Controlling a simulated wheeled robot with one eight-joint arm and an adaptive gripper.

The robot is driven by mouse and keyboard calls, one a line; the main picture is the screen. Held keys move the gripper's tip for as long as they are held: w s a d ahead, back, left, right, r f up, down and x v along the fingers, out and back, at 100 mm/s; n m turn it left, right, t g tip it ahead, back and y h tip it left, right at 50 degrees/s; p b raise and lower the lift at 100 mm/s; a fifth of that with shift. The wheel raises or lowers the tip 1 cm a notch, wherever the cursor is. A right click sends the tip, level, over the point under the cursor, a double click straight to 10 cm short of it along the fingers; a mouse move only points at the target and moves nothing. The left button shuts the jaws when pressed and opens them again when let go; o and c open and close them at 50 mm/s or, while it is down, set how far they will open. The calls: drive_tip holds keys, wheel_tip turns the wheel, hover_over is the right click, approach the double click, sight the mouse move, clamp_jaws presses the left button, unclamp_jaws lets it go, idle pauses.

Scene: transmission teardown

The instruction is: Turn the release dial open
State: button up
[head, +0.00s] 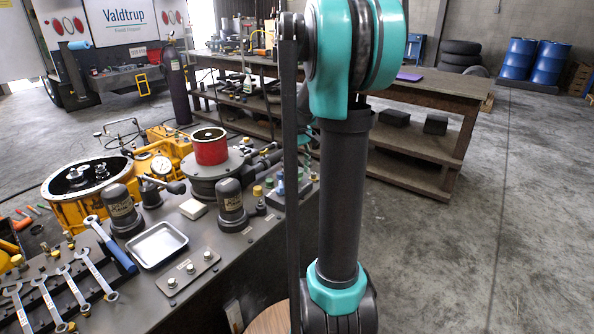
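No part is clearly recognisable as the release dial. A round white-faced gauge (161,165) sits on the yellow housing at the left. A red cylinder (211,151) stands on a dark round fixture (212,180) with a lever handle at its right. A yellow round housing (75,205) with an open dark top holds metal parts at the far left of the bench. My arm, dark with teal joints, runs down the middle of the view and hides part of the bench's right end. My gripper is not in view.
The dark workbench (225,270) carries several wrenches (75,290), a metal tray (158,244), two dark cylindrical units (231,205) and a metal plate with knobs (188,277). Another table (440,85) stands behind. Blue barrels (550,63) and tyres (459,53) are at the back. The floor at right is clear.

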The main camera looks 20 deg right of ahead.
sight(297, 173)
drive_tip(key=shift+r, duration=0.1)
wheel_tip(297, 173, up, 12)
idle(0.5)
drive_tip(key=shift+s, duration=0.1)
